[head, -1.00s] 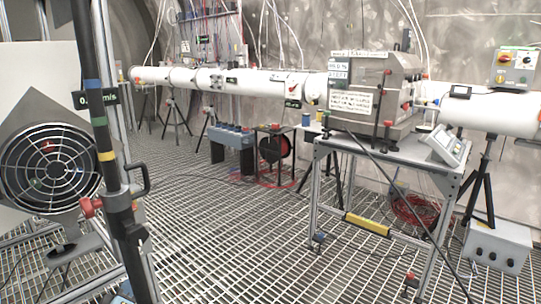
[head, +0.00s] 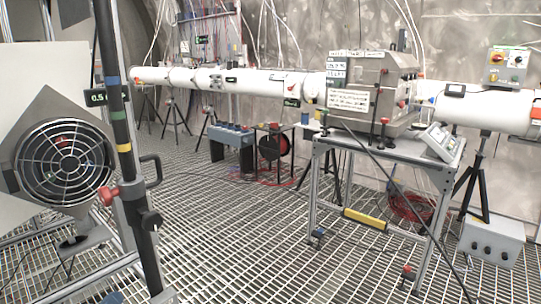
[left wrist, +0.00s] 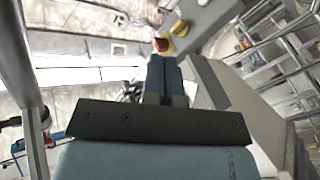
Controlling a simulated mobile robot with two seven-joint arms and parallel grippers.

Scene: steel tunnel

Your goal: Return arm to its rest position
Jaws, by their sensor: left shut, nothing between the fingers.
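My left gripper (left wrist: 164,80) shows in the left wrist view as two blue-grey fingers beyond a dark mounting bar (left wrist: 160,122). The fingers are pressed together with nothing between them. Past the fingertips is a grey box with a red button (left wrist: 160,45) and a yellow-and-red knob (left wrist: 180,28). I cannot tell whether the fingers touch the box. I cannot make out the left gripper clearly in the head view. My right gripper is in neither view.
In the head view, a dark pole with coloured bands (head: 122,130) stands close at left before a round fan (head: 65,162). A wheeled frame table (head: 390,143) carries a steel chamber (head: 372,92) at right. The grating floor (head: 230,240) between is largely clear.

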